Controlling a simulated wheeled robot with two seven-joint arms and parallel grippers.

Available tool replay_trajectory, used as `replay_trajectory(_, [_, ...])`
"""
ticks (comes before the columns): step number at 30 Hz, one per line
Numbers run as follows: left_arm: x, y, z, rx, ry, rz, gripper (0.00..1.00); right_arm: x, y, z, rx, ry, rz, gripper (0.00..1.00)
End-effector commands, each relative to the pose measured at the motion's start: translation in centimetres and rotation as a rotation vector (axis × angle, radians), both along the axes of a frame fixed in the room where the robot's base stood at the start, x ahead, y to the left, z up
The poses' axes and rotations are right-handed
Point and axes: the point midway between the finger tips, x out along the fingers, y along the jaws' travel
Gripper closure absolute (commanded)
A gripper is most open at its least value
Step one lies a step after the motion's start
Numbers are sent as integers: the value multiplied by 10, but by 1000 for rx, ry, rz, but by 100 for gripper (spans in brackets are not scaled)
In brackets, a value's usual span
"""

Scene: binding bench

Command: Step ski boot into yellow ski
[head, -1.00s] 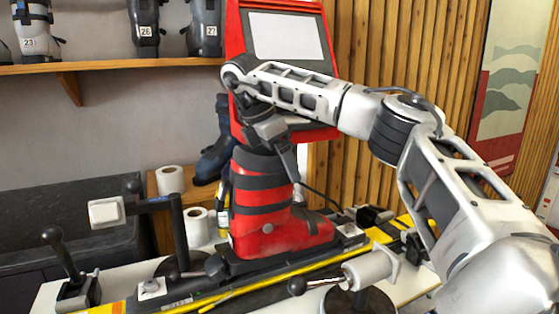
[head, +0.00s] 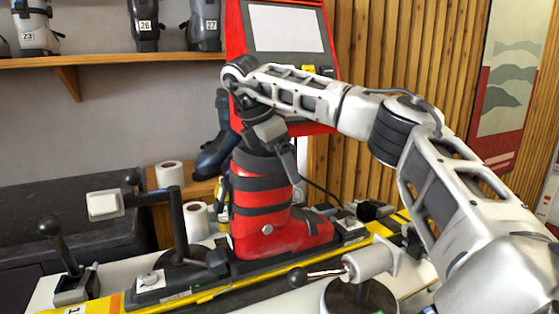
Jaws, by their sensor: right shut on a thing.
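The red ski boot (head: 262,215) with dark straps stands upright over the yellow ski (head: 205,295), between the binding parts, its toe pointing right. The toe piece (head: 348,228) is at the boot's toe and the heel piece (head: 213,262) is behind its heel. I cannot tell whether the sole is locked in. My right gripper (head: 280,150) comes down from above and is shut on the top of the boot's cuff; its fingertips are partly hidden. My left gripper is not in view.
A clamp with a white pad (head: 104,205) and a black lever (head: 62,250) stand at the left. A round-based vise (head: 365,268) stands in front at the right. Paper rolls (head: 169,175) and a red screen machine (head: 285,40) are behind. Other boots (head: 205,22) line the shelf.

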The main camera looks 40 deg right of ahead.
Motion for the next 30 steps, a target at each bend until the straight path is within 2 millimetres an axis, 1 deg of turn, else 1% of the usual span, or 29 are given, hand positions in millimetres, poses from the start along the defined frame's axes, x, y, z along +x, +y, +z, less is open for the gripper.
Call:
replay_trajectory(9, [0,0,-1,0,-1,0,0,0,0,2,-1,-4,-2,45])
replay_trajectory(10, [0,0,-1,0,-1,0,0,0,-1,2,-1,-4,-2,6])
replay_trajectory(11, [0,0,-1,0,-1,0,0,0,-1,2,-1,-4,-2,0])
replay_trajectory(21, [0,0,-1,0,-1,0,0,0,-1,0,0,1,-1,0])
replay_trajectory(30, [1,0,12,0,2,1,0,0,-1,18,0,-1,-2,0])
